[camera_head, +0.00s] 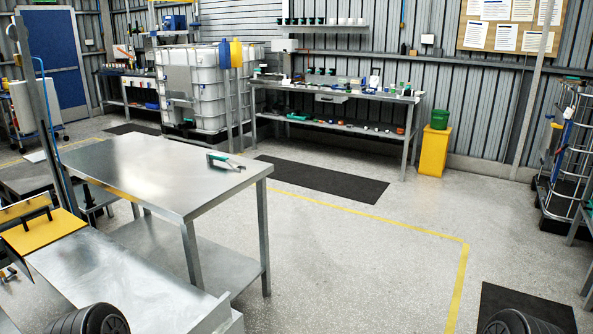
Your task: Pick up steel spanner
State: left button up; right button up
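No thing in the camera_head view can be made out for certain as the steel spanner. A small tool with green and pale grey parts (225,161) lies near the far right corner of the steel table (140,173). It is too small to tell whether it is the spanner. Several small items lie on the long workbench (345,94) along the back wall, too small to identify. Neither of my grippers is in view.
A lower steel surface (120,280) stands at the front left, beside a yellow panel (42,232). Black mats (322,179) lie on the floor. A yellow bin (433,150) and a wire rack (572,150) stand at the right.

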aim_at(235, 166)
jog(key=i+l+z, duration=0.25)
jog(key=i, duration=0.95)
jog(key=i+z, duration=0.25)
jog(key=i, duration=0.95)
jog(key=i+l+u, duration=0.15)
jog(key=i+u, duration=0.15)
jog(key=i, duration=0.25)
jog(key=i+l+u, duration=0.3)
jog(key=i, duration=0.25)
jog(key=i+l+u, duration=0.3)
jog(key=i, duration=0.2)
jog(key=i+l+u, duration=0.8)
jog(key=l+u, duration=0.2)
